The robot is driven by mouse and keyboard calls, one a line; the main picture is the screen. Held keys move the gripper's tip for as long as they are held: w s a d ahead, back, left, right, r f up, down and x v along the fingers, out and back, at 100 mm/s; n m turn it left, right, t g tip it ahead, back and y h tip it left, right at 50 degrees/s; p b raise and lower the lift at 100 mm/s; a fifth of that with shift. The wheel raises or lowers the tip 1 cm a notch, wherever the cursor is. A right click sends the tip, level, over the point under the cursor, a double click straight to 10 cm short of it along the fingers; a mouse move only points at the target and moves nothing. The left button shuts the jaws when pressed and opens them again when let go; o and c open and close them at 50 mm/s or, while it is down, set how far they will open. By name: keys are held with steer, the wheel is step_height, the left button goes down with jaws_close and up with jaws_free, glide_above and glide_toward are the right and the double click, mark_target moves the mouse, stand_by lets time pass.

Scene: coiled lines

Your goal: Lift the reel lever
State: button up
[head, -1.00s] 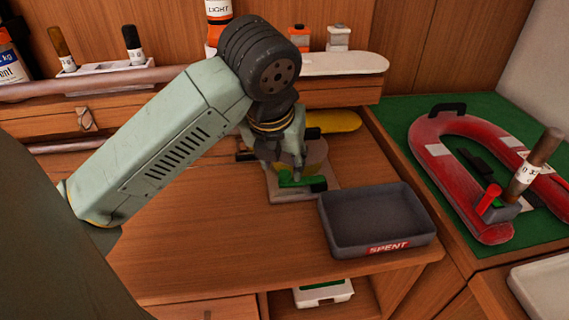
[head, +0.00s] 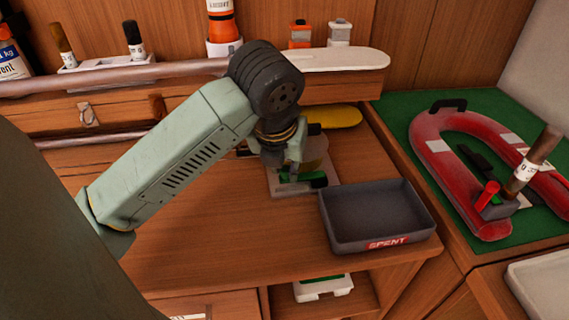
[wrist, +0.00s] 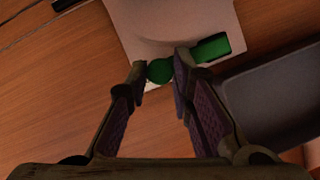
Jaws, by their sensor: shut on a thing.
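The reel lever is a green part on the reel's pale base plate (head: 283,189). Its green bar (head: 300,176) shows at the front of the reel in the head view. In the wrist view the rounded green lever (wrist: 161,71) lies between my fingertips, and a green block (wrist: 212,48) sits just right of them. My gripper (wrist: 161,67) is shut on the lever, with one finger on each side. In the head view my gripper (head: 288,170) hides much of the reel and lever. The pale plate (wrist: 165,20) shows beyond the fingertips.
A dark open tray labelled SPENT (head: 378,243) stands close to the right of the reel. A yellow object (head: 335,117) lies behind it. A red horseshoe-shaped item (head: 450,175) lies on green matting (head: 395,108) at right. The bench's front left is clear.

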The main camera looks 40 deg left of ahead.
jaws_close()
